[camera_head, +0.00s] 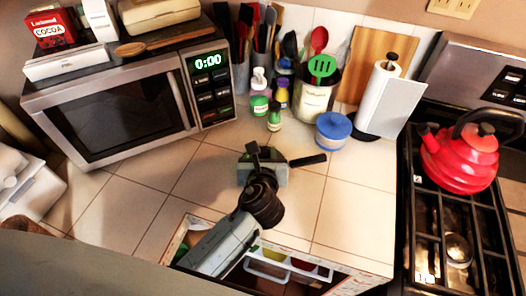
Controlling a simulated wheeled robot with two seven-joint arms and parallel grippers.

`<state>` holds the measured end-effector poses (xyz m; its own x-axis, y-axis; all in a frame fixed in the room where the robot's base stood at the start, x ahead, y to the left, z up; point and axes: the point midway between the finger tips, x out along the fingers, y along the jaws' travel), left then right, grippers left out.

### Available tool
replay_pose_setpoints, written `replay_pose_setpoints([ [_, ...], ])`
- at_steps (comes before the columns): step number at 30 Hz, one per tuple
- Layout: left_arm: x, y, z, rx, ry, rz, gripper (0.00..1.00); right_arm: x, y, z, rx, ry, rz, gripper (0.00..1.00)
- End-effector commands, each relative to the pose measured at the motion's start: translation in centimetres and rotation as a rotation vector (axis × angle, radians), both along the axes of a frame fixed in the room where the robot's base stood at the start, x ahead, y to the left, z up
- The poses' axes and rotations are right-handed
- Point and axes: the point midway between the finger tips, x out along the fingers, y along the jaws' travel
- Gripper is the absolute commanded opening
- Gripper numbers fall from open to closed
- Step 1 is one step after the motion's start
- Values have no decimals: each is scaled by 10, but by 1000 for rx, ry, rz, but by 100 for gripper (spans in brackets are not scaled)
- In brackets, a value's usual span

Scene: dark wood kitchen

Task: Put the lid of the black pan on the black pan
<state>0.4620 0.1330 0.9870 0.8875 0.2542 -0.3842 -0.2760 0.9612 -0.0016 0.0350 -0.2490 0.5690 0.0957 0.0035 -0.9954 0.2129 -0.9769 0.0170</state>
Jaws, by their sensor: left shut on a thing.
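My left gripper (258,162) is over the tiled counter in the middle of the head view, its arm reaching up from below. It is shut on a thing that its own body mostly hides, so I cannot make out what. A black handle (308,160) sticks out to the right just beside the gripper, low over the counter. The body of the black pan and its lid cannot be told apart here; the gripper covers that spot. My right gripper is not in view.
A microwave (125,105) stands at the left. A red kettle (460,158) sits on the stove. Below the counter's front edge is an open drawer (268,271).

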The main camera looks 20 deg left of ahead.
Motion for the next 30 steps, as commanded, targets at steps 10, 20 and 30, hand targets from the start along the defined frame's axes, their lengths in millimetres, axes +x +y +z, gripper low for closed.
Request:
replay_pose_setpoints([
  [10, 0, 0, -2, 1, -1, 0, 54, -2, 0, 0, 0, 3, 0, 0],
  [20, 0, 0, 1, -1, -1, 0, 54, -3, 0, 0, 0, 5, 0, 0],
  [30, -48, -14, 31, 0, 1, -2, 54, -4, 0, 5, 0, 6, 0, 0],
])
